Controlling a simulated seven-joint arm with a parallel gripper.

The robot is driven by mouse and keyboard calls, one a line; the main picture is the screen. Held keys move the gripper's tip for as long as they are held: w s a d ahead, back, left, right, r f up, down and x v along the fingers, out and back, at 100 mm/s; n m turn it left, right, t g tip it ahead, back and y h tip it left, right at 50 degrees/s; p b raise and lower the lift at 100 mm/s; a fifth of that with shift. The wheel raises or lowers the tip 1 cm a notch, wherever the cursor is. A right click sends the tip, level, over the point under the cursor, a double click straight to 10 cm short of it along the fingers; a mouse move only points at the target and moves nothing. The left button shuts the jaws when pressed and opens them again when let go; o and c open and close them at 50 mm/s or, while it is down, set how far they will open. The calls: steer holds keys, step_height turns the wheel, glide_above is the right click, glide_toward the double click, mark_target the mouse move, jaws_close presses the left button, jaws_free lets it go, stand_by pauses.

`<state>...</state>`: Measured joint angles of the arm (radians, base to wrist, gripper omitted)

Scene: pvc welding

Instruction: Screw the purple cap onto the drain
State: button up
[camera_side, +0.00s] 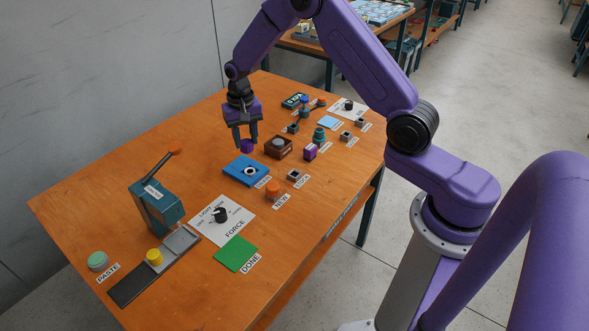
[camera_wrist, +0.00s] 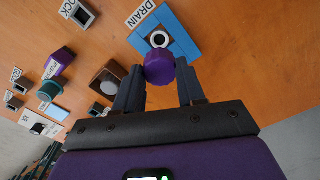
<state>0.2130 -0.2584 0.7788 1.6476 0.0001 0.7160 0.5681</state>
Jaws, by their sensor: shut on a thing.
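The purple cap (camera_side: 247,146) is held between the two fingers of my gripper (camera_side: 245,138), above the table. My gripper is shut on it, and the cap also shows between the fingertips in the wrist view (camera_wrist: 159,68). The drain (camera_side: 250,171) is a white ring with a dark hole on a blue plate (camera_side: 237,168). In the side view it lies below and a little in front of the cap, apart from it. In the wrist view the drain (camera_wrist: 158,39) shows just beyond the cap, with the DRAIN label (camera_wrist: 142,14) beside it.
A brown box (camera_side: 278,148) stands right of the gripper, with a purple block (camera_side: 310,152) farther right. An orange piece (camera_side: 273,188) by the NEW label is in front of the drain. A teal press (camera_side: 156,206) stands at left. The table left of the drain is bare.

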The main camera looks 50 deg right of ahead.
mark_target(248, 153)
steer(key=shift+f, duration=0.1)
steer(key=shift+f, duration=2.75)
steer(key=shift+f, duration=1.2)
steer(key=o, duration=1.2)
steer(key=shift+o, duration=0.2)
step_height(248, 153, up, 18)
steer(key=shift+f, duration=0.25)
